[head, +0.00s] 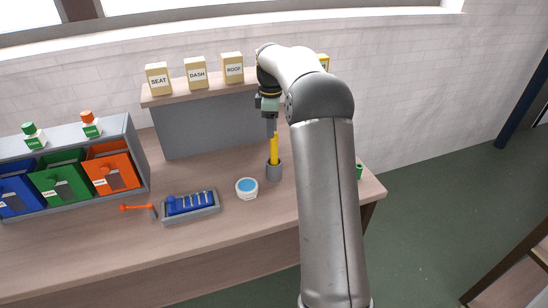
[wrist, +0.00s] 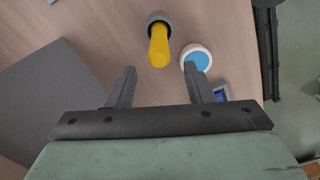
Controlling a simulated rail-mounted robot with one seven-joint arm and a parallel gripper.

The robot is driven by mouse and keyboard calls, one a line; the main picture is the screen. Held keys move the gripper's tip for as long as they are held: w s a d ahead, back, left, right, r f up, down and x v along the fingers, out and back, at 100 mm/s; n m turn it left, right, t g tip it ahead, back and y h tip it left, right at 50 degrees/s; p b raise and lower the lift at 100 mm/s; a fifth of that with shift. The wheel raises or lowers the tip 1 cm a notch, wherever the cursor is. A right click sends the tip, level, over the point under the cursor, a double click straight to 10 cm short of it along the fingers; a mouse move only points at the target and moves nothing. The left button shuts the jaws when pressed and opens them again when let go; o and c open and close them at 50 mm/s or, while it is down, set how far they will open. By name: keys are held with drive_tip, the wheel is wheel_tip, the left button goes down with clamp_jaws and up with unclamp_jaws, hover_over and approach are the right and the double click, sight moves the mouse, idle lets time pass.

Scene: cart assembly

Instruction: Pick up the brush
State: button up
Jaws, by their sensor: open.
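The brush appears to be the yellow upright stick (head: 274,149) standing in a grey round holder (head: 274,172) on the table. In the wrist view the yellow brush (wrist: 159,47) shows nearly end-on inside the grey holder (wrist: 157,17). My gripper (head: 270,130) is just above the brush in the head view, pointing down. In the wrist view my gripper (wrist: 161,75) has its two dark fingers spread apart, with the brush ahead of the gap between them and nothing held. The bristles cannot be made out.
A white round tub with blue contents (head: 247,188) stands left of the holder. A grey tray with blue parts (head: 190,206) and an orange-handled hammer (head: 139,208) lie further left. Coloured bins (head: 112,172) stand at far left. A raised shelf (head: 180,97) with labelled boxes is behind.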

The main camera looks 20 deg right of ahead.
sight(274, 143)
drive_tip(key=f, duration=0.2)
drive_tip(key=f+p, duration=0.1)
drive_tip(key=f, duration=0.4)
drive_tip(key=shift+s+d+f+p, duration=0.2)
drive_tip(key=shift+d+p, duration=0.2)
drive_tip(key=shift+c, duration=0.4)
clamp_jaws()
